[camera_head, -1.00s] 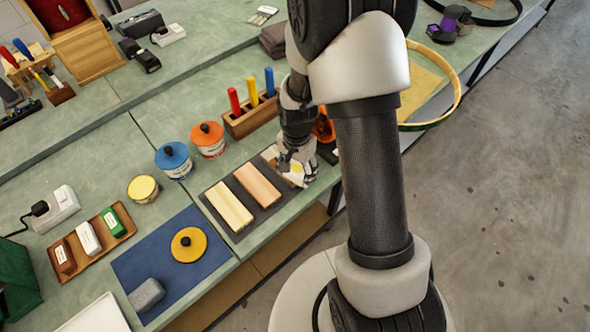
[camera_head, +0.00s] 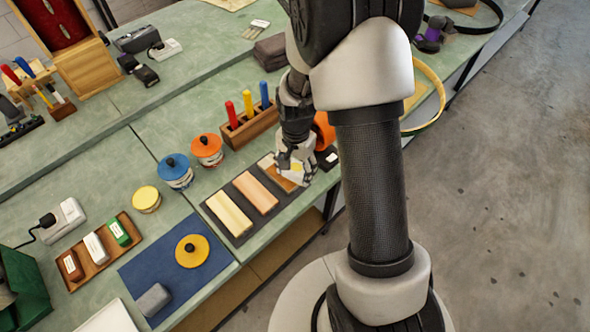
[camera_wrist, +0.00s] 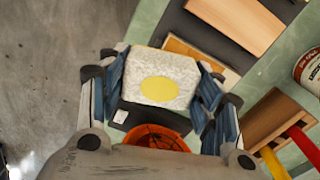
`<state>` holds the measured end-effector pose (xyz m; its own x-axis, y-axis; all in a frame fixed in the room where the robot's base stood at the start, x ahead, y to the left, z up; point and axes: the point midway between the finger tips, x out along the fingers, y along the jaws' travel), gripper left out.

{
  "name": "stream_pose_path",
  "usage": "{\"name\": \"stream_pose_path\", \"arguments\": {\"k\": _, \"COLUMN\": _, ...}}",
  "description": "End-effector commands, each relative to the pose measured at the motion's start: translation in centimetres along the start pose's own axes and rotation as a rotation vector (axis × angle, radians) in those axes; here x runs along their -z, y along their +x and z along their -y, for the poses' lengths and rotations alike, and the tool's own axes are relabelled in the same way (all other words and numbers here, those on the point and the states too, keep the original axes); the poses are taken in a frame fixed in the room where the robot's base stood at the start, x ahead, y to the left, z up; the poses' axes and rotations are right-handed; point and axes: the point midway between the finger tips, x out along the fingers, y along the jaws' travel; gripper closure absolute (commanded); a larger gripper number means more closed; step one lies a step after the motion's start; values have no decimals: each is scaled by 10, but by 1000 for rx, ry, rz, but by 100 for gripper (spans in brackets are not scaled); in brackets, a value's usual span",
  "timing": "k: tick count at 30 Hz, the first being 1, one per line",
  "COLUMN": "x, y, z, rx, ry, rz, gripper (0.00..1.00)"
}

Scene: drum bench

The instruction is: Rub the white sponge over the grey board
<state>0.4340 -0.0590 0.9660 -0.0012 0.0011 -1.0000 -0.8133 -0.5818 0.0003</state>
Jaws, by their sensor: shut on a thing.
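The white sponge (camera_wrist: 160,62), a pale speckled block with a yellow oval on its face, is held between the fingers of my gripper (camera_wrist: 160,88) in the wrist view. In the head view my gripper (camera_head: 297,172) is over the right end of the dark grey board (camera_head: 238,240). On that board lie a pale plank (camera_head: 229,213), a tan plank (camera_head: 256,193) and a brown plank (camera_head: 279,181) partly hidden by my gripper. In the wrist view the dark board also shows (camera_wrist: 178,28) behind the sponge. I cannot tell whether the sponge touches anything below.
A wooden block with coloured handles (camera_head: 249,125) and orange-lidded (camera_head: 207,145) and blue-lidded (camera_head: 173,166) tins stand behind the board. An orange object (camera_head: 324,130) is close beside my gripper. A blue mat (camera_head: 150,262) with a grey block (camera_head: 154,299) lies to the left.

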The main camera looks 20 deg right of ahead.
Motion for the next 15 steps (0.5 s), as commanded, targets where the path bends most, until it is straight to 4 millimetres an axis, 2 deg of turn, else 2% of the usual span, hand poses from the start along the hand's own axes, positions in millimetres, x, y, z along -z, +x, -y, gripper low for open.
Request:
{"name": "stream_pose_path", "arguments": {"k": 6, "x": 3, "y": -16, "z": 0, "rx": 0, "ry": -1, "rz": 0, "gripper": 59}}
{"name": "stream_pose_path", "arguments": {"k": 15, "x": 4, "y": -18, "z": 0, "rx": 0, "ry": -2, "rz": 0, "gripper": 59}}
